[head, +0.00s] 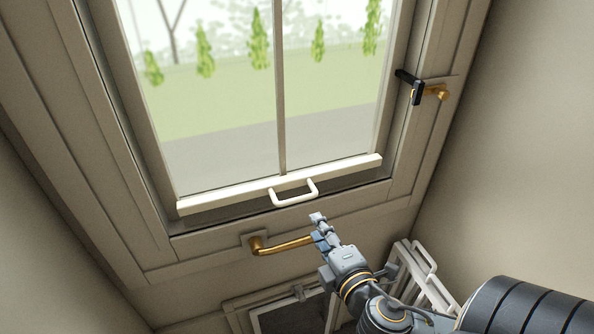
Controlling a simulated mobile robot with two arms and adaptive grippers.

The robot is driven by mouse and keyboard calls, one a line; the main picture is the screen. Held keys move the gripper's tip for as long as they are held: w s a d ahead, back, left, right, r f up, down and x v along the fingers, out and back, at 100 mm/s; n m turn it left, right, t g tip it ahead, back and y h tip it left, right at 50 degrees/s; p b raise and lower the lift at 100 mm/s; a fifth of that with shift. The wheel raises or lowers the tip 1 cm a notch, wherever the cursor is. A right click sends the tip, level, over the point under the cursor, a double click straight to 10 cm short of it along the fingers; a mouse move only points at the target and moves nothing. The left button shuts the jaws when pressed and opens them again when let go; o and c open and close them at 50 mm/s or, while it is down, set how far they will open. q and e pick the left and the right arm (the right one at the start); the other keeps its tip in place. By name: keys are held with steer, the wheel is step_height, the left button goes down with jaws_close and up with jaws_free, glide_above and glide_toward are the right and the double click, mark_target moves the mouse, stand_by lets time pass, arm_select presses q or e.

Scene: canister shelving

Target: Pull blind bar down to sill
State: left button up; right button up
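The white blind bar (235,195) lies across the lower part of the window, tilted in the picture. A white U-shaped handle (295,198) sticks out from its middle. A dark strip of the frame shows just below the bar. My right gripper (317,218) is below and slightly right of the handle, apart from it in the picture, with its fingers pointing up at the bar. Its fingers are seen nearly edge-on, so I cannot tell whether they are open or shut. I see nothing held in it. My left gripper is not in view.
A brass lever handle (285,245) sits on the lower window frame, its end beside or behind my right gripper. A black and brass latch (425,92) is on the right frame. A white framed panel with a handle (424,258) stands at the lower right, by my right arm.

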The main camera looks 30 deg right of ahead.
steer(key=b, duration=0.6)
glide_toward(297, 198)
steer(key=w+f, duration=0.1)
steer(key=p+x, duration=0.3)
steer(key=x, duration=0.5)
steer(key=shift+w+d+r, duration=0.1)
steer(key=shift+w+d, duration=0.2)
steer(key=shift+w, duration=0.2)
steer(key=shift+c, duration=0.4)
jaws_close()
steer(key=shift+f, duration=0.2)
